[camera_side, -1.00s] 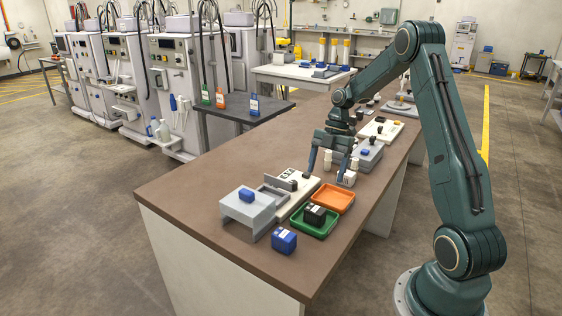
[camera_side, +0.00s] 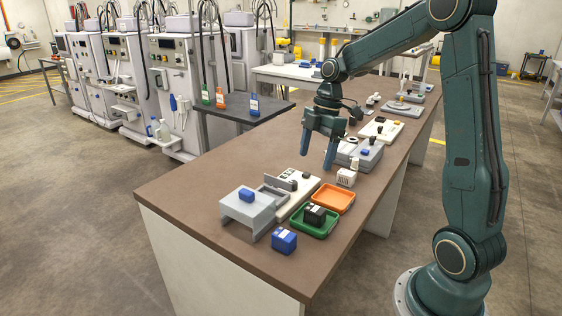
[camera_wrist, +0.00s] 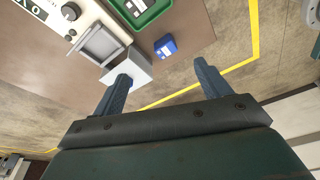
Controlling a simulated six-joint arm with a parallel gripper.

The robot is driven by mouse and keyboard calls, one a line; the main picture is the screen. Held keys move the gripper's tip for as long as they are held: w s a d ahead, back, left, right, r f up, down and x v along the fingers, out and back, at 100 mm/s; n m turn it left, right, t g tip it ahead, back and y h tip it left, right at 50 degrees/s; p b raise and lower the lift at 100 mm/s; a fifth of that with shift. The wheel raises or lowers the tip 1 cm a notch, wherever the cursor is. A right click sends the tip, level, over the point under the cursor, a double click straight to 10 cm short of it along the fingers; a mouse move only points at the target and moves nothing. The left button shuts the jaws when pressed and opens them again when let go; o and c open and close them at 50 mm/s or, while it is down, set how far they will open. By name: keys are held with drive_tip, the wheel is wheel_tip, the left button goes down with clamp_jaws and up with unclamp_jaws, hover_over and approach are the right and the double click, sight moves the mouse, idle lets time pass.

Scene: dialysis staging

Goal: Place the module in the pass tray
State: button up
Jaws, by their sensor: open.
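Several small modules are in view, and I cannot tell which one the task means. A blue module (camera_side: 284,240) stands on the brown table near its front edge; it also shows in the wrist view (camera_wrist: 165,46). A white block (camera_side: 346,177) stands on the table behind the empty orange tray (camera_side: 332,200). Neither tray has a readable label. My gripper (camera_side: 316,172) is open and empty, raised above the table behind the tester panel. The green tray's edge shows in the wrist view (camera_wrist: 163,11).
A grey stand (camera_side: 246,213) with a blue block (camera_side: 246,195) on top is at the front left. A cream tester panel (camera_side: 297,203) with a grey cradle lies beside the trays. A grey box unit (camera_side: 362,155) stands behind the white block.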

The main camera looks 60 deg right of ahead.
drive_tip(key=s+a+r+m+t+h, duration=0.2)
drive_tip(key=s+a+r+m, duration=0.4)
drive_tip(key=s+a+r, duration=0.3)
drive_tip(key=s+a+m+t, duration=0.2)
drive_tip(key=s+a+m, duration=0.4)
drive_tip(key=s, duration=0.3)
drive_tip(key=shift+s+f+m+t, duration=0.2)
drive_tip(key=shift+f+m+t, duration=0.2)
drive_tip(key=shift+m, duration=0.4)
